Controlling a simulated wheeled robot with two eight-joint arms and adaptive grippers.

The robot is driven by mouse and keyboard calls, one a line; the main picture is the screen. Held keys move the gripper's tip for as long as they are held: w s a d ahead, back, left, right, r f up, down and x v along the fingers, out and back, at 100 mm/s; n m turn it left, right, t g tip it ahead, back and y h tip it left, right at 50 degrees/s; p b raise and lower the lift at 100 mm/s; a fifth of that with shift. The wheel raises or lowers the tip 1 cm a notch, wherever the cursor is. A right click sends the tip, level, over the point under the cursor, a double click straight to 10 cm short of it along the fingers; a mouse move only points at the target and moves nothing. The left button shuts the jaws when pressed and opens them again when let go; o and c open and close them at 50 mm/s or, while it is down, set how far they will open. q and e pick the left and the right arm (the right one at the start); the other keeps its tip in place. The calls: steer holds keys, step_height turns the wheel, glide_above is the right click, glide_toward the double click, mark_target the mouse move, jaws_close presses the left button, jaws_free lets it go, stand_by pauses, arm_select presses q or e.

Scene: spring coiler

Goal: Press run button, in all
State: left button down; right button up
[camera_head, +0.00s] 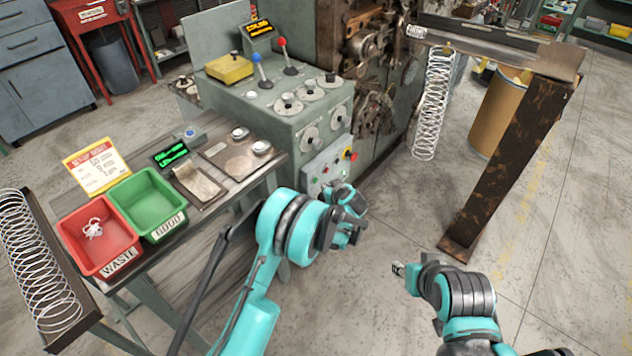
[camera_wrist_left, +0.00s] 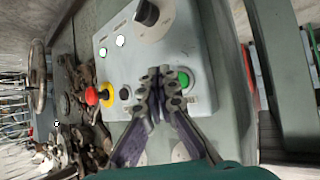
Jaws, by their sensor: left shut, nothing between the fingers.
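The control panel (camera_head: 318,172) is on the front of the grey coiler. In the left wrist view, the panel (camera_wrist_left: 205,45) bears a green button (camera_wrist_left: 183,81), likely the run button; I read no label. My left gripper (camera_head: 345,198) is at the panel's lower front. In the wrist view, its closed, empty fingertips (camera_wrist_left: 160,73) are just beside the green button and partly overlap its surround. Contact with the panel is unclear. The gripper covers part of the panel in the head view. My right gripper (camera_head: 399,269) is low over the floor, its jaws unclear.
A red mushroom knob (camera_wrist_left: 91,96) on a yellow base, two white lights and a black knob (camera_wrist_left: 147,13) share the panel. A bench with red (camera_head: 88,262) and green (camera_head: 165,233) bins is left. A rusty stand (camera_head: 510,160) is right.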

arm_select(q)
steer(key=s+d, duration=0.2)
steer(key=d, duration=0.1)
steer(key=shift+s+b, duration=0.15)
steer(key=shift+b, duration=0.15)
stand_by(0.6)
